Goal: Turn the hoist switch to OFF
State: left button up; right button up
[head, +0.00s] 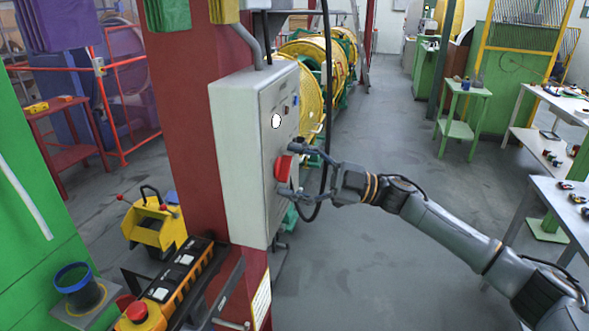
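The light grey control cabinet (240,150) is fixed to a red column, its front panel facing right. A red switch handle (283,168) sits on that panel, and I take it for the hoist switch; its label and exact setting are not readable. My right gripper (289,169) reaches in from the right at the panel. Its fingers are spread, one above and one below the red handle, with the handle between them. I cannot tell whether either finger touches it. My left gripper is not in view.
A black cable (326,100) hangs beside the cabinet, behind my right gripper. A yellow pendant control (175,285) lies at the lower left. Yellow reels (305,75) stand behind the cabinet. A grey table (565,205) is at right. The floor between is clear.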

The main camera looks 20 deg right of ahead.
jog(key=c, duration=1)
jog(key=shift+n, duration=0.3)
jog(key=n+h+b, duration=0.2)
jog(key=n, duration=0.3)
jog(key=n+g+h+b, duration=0.1)
jog(key=n+h+b, duration=0.1)
jog(key=n, duration=0.3)
jog(key=n+g+h+b, duration=0.1)
jog(key=n+h+b, duration=0.1)
jog(key=n, duration=0.4)
jog(key=shift+b, duration=0.75)
jog(key=shift+n, duration=0.3)
jog(key=o, duration=1.2)
jog(key=shift+r, duration=0.1)
